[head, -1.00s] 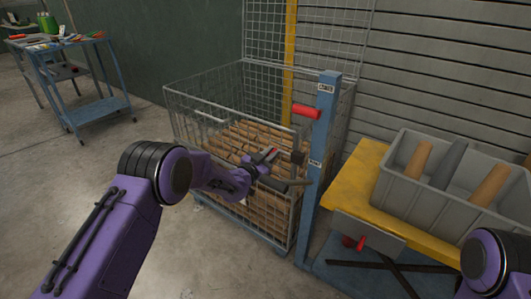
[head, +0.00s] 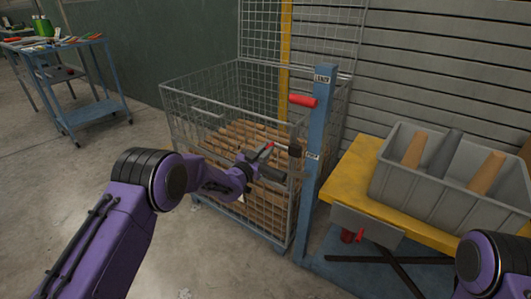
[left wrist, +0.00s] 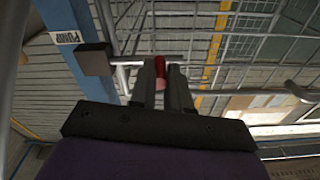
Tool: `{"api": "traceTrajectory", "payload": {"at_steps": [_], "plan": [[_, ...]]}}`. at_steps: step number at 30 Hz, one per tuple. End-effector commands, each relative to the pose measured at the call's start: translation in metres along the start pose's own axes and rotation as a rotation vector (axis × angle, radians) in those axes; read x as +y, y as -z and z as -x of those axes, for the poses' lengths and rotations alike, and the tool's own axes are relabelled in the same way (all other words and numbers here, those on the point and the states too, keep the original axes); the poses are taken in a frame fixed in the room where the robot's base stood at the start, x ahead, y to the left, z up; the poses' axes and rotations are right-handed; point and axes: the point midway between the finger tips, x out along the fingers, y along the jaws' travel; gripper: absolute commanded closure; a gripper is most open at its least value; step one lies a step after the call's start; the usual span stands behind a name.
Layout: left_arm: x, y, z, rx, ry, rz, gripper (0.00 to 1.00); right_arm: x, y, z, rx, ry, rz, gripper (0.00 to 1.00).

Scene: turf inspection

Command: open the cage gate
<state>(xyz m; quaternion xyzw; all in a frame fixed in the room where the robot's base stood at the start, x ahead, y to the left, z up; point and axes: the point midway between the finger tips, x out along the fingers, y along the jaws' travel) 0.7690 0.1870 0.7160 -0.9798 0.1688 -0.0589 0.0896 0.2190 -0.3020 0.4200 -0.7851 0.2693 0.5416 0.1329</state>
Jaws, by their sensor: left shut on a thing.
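The wire cage (head: 200,98) stands in the middle of the head view with its mesh front gate (head: 195,135) facing me, apparently closed. A small latch with a red grip (head: 268,147) and a dark block (head: 295,149) sits at the gate's right side, by the blue post (head: 318,150). My left gripper (head: 262,160) is at this latch. In the left wrist view the fingers (left wrist: 161,85) are shut around the red grip (left wrist: 160,66), and the dark block (left wrist: 95,59) is to the left. My right gripper is out of view; only part of that arm shows.
Brown logs or rolls (head: 250,140) fill the cage. A red handle (head: 302,100) sticks out from the post higher up. A yellow lift table (head: 350,178) with a grey divided bin (head: 440,185) stands close on the right. A blue cart (head: 85,85) stands far left; floor between is clear.

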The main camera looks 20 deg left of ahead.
Motion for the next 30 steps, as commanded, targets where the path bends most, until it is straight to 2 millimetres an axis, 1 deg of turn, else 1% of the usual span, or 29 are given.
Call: {"api": "traceTrajectory", "payload": {"at_steps": [1, 23, 24, 26, 27, 30], "plan": [[0.0004, -0.0067, 0.0030, -0.014, -0.001, 0.001, 1.00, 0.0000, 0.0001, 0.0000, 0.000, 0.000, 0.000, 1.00], [0.0020, -0.0081, 0.0018, -0.006, -0.002, 0.001, 1.00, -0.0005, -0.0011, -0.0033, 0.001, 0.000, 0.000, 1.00], [0.0020, -0.0080, 0.0019, -0.007, -0.002, 0.001, 0.80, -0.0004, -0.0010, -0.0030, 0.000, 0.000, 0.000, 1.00], [0.0019, -0.0074, 0.0016, -0.005, -0.002, 0.001, 0.61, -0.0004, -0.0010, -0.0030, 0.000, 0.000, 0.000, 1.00], [0.0019, -0.0067, 0.0013, -0.004, -0.002, 0.001, 0.58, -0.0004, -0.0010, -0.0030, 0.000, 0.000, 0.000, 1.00], [0.0028, -0.0051, 0.0001, -0.001, -0.003, 0.001, 0.58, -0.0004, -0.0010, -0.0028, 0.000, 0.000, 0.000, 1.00]]}}
